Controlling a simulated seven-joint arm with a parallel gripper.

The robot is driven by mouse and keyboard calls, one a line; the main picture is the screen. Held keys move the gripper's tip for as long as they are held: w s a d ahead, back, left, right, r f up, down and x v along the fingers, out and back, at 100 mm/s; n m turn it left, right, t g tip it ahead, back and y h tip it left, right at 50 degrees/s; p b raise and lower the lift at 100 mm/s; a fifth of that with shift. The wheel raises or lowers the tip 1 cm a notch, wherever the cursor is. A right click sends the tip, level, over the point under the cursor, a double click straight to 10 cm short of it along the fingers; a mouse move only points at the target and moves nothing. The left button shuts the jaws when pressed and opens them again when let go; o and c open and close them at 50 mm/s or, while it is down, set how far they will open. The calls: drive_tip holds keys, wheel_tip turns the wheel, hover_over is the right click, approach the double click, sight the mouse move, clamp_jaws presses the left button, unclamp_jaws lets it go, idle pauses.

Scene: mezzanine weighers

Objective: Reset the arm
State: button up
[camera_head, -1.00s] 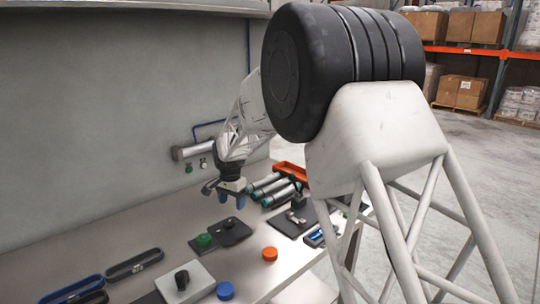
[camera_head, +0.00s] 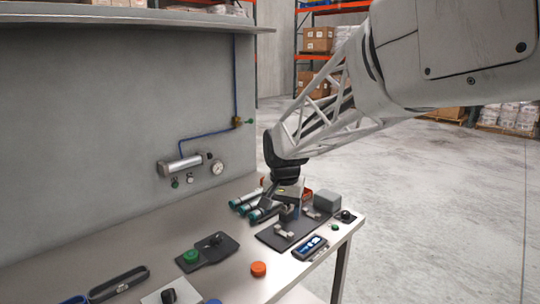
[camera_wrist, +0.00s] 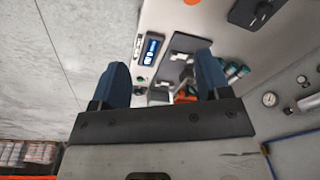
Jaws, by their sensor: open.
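My gripper (camera_head: 290,211) is over the far right part of the workbench (camera_head: 215,277), above a dark plate (camera_head: 270,237) with small metal parts. In the wrist view my gripper (camera_wrist: 163,85) shows two blue fingers spread apart with nothing between them. The fingertips partly hide the plate and the things behind it. I cannot tell from the head view how high the fingers are above the plate.
Teal-ended cylinders (camera_head: 262,213) lie left of my gripper. A blue device with a display (camera_head: 310,247) and a grey box (camera_head: 327,201) are close on the right. A gauge (camera_head: 217,167) is on the wall.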

drive_tip(key=s+d+n, duration=0.1)
drive_tip(key=s+d, duration=0.4)
drive_tip(key=s, duration=0.5)
drive_tip(key=s+d+f+n+t, duration=0.1)
drive_tip(key=s+d, duration=0.4)
drive_tip(key=s, duration=0.6)
drive_tip(key=s+d+n, duration=0.1)
drive_tip(key=s+d, duration=0.4)
drive_tip(key=s, duration=0.6)
drive_tip(key=shift+f, duration=0.2)
drive_tip(key=shift+d, duration=0.1)
